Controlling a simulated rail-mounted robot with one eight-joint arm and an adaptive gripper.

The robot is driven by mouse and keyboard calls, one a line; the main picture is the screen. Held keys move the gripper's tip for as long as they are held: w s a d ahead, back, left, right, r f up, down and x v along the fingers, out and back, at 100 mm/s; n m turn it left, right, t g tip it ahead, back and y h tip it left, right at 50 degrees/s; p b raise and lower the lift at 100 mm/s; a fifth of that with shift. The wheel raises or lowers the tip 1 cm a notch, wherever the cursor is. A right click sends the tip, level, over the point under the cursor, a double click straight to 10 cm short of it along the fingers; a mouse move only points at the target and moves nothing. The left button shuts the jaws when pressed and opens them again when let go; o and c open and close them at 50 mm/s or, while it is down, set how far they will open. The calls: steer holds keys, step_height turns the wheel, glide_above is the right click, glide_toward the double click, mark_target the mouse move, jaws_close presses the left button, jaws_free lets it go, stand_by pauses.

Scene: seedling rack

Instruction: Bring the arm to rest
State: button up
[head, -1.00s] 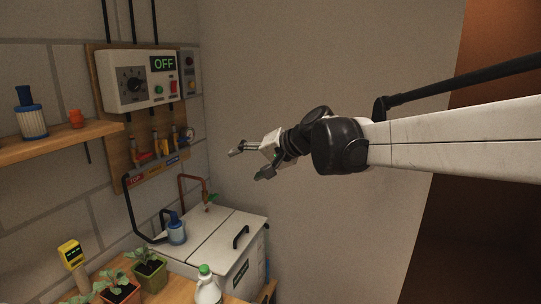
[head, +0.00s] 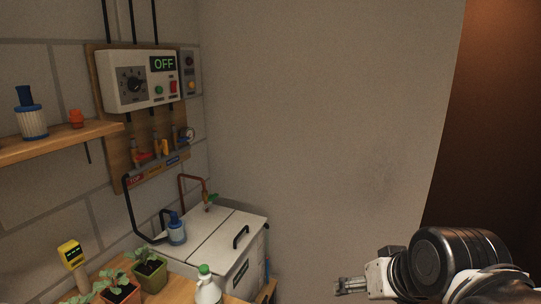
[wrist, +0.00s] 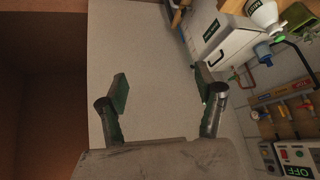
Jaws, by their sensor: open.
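My gripper (head: 352,286) is at the lower right of the head view, low in front of the plain wall, with part of my dark wrist behind it. In the wrist view my gripper (wrist: 160,95) shows two green-padded fingers spread wide apart. Nothing is between them but the bare wall beyond. It is open, empty and touches nothing that I can see.
A white chest (head: 212,243) with a black handle stands left of my gripper. A control box (head: 138,80) reading OFF hangs above several valves. Potted seedlings (head: 150,270) and a white bottle (head: 207,289) stand on the bench. The wall area between is clear.

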steer(key=shift+h, duration=0.6)
steer(key=s+d+f, duration=0.2)
steer(key=s, duration=0.1)
steer(key=shift+s+d+f, duration=0.25)
steer(key=shift+d+f, duration=0.1)
steer(key=shift+f, duration=0.05)
stand_by(0.9)
